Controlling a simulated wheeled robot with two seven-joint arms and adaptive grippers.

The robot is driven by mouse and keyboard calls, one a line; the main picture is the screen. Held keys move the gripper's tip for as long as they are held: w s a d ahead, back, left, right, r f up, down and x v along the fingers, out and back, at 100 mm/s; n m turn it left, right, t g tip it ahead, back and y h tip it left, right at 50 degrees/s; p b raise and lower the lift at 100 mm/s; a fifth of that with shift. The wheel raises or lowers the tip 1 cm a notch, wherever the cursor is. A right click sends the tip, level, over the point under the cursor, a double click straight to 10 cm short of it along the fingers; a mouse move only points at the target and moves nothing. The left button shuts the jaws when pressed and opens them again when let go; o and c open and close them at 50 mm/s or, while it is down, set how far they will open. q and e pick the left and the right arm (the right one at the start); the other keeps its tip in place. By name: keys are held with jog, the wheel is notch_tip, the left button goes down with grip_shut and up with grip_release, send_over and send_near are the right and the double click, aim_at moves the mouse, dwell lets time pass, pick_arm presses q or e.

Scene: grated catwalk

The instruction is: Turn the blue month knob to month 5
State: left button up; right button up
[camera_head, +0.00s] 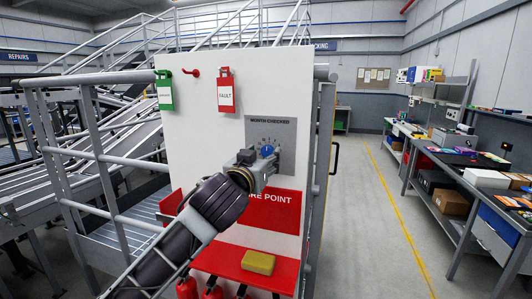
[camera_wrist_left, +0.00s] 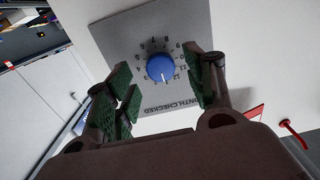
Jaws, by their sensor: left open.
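The blue month knob (camera_head: 267,150) sits on a grey plate (camera_head: 284,131) marked MONTH CHECKED, on a white panel. In the left wrist view the blue knob (camera_wrist_left: 160,68) is ringed by numbers, and the picture is turned nearly upside down. Its white pointer line lies on the side toward the lettering, close to the 12; the exact number is hard to read. My left gripper (camera_head: 252,160) is in front of the plate, just below and left of the knob. In the wrist view its green-padded fingers (camera_wrist_left: 163,92) are open, one on each side of the knob, not visibly touching it.
A green tag (camera_head: 164,91) and a red tag (camera_head: 226,92) hang at the panel's top. A yellow block (camera_head: 258,262) lies on a red shelf (camera_head: 232,266) below, over red extinguishers (camera_head: 212,292). A grey railing (camera_head: 95,130) stands left. The floor aisle to the right is clear.

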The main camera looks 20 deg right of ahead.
aim_at(267, 153)
pick_arm(q)
jog(key=shift+p+x, duration=0.3)
jog(key=shift+x, duration=1.3)
jog(key=shift+c, duration=0.3)
jog(key=c, duration=1)
